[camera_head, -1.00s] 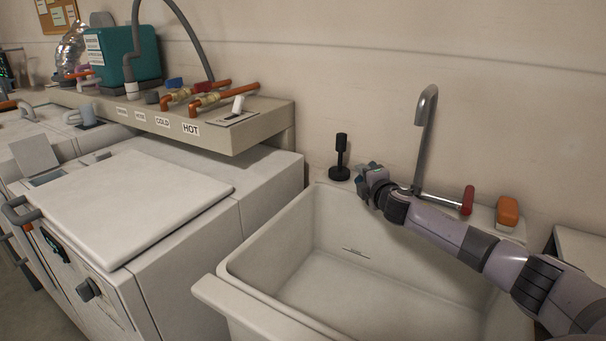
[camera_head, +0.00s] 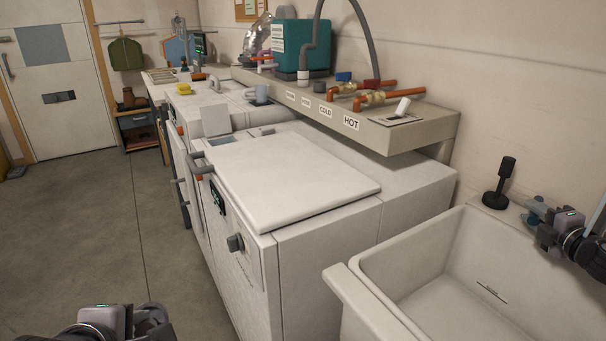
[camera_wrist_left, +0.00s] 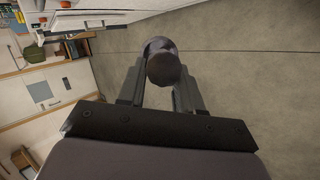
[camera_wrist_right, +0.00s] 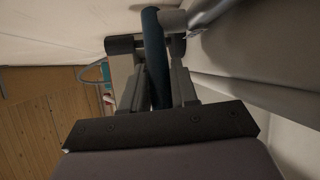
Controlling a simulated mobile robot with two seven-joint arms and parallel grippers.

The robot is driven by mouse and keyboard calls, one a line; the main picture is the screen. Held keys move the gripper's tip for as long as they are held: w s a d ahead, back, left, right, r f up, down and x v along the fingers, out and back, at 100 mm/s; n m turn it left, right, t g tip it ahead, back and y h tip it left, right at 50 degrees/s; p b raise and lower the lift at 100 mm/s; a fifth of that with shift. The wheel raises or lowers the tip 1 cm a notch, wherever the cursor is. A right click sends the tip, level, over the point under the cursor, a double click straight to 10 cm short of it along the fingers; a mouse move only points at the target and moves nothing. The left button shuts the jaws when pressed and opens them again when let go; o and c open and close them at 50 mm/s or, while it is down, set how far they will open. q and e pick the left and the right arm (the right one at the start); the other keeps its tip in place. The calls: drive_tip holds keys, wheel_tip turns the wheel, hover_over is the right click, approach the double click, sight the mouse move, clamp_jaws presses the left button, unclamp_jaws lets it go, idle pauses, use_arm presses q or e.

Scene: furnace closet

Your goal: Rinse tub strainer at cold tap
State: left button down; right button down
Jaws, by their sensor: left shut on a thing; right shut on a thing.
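My right gripper (camera_head: 537,212) is at the back rim of the utility sink (camera_head: 352,284), at the right of the head view. In the right wrist view it is shut on a dark blue tap lever (camera_wrist_right: 154,58), with grey metal of the tap (camera_wrist_right: 205,14) beside it. My left gripper (camera_head: 140,320) shows partly at the bottom edge of the head view, over the floor and away from the sink. In the left wrist view it is shut on a dark round-ended piece (camera_wrist_left: 164,68), seen end-on; whether this is the strainer's handle I cannot tell. The spout is not clearly in view.
A black knobbed stand (camera_head: 497,190) is on the sink's back left rim. White machines (camera_head: 290,180) stand left of the sink, under a shelf (camera_head: 410,135) with pipes labelled COLD and HOT. The floor (camera_head: 80,230) at left is open.

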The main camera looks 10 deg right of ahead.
drive_tip(key=c, duration=1)
unclamp_jaws()
drive_tip(key=shift+o, duration=0.2)
drive_tip(key=shift+s, duration=0.1)
use_arm(q)
drive_tip(key=shift+f+b, duration=0.25)
drive_tip(key=shift+b, duration=0.05)
use_arm(e)
drive_tip(key=shift+s+a+r, duration=0.1)
drive_tip(key=shift+s, duration=1.5)
use_arm(q)
drive_tip(key=shift+f, duration=0.15)
wheel_tip(320, 180, up, 6)
drive_tip(key=p, duration=0.5)
drive_tip(key=shift+f, duration=0.15)
use_arm(e)
drive_tip(key=s+r, duration=0.1)
drive_tip(key=s, duration=0.7)
drive_tip(key=shift+s+a+r, duration=0.25)
drive_tip(key=shift+s+a, duration=0.05)
